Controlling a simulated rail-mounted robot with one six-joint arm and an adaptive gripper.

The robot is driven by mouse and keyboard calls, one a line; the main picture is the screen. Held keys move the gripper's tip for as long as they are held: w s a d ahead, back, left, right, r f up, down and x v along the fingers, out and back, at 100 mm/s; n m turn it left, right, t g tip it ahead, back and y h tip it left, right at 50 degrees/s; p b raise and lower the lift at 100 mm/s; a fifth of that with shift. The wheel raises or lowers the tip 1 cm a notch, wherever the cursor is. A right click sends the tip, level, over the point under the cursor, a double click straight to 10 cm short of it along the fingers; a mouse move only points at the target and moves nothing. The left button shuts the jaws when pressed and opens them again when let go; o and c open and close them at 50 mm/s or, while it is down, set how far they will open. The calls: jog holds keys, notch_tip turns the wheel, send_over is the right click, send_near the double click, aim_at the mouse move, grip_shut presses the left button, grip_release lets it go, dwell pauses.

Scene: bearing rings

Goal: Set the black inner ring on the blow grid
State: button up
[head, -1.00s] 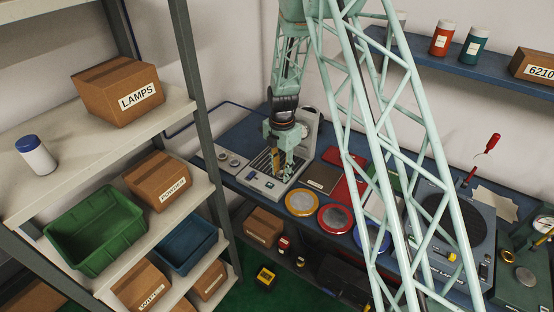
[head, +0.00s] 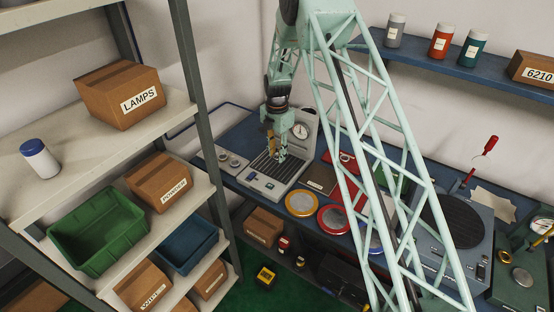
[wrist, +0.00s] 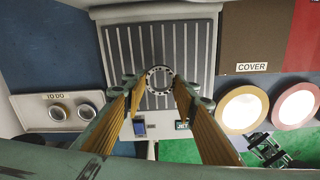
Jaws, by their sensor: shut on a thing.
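My gripper (head: 279,157) is over the blow station in the head view, fingers pointing down. The blow grid (wrist: 190,45), a dark plate with pale parallel lines, lies below and beyond the ring. The grid also shows in the head view (head: 262,170). The ring overlaps the grid's near part in the wrist view; I cannot tell whether it touches.
A round gauge (head: 300,131) stands behind the grid. The TO DO tray (wrist: 30,112) with two ring pieces is left. A brown COVER plate (wrist: 245,40) and yellow-rimmed (head: 301,213) and red-rimmed (head: 335,230) round dishes are right. Shelves (head: 135,235) stand at front left.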

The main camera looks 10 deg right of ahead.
aim_at(277, 164)
dwell(0.4)
jog(key=shift+w+f, duration=0.1)
jog(key=shift+f, duration=1.65)
jog(key=shift+f, duration=0.15)
jog(key=o, duration=0.9)
notch_tip(277, 164, up, 12)
jog(key=shift+r, duration=0.25)
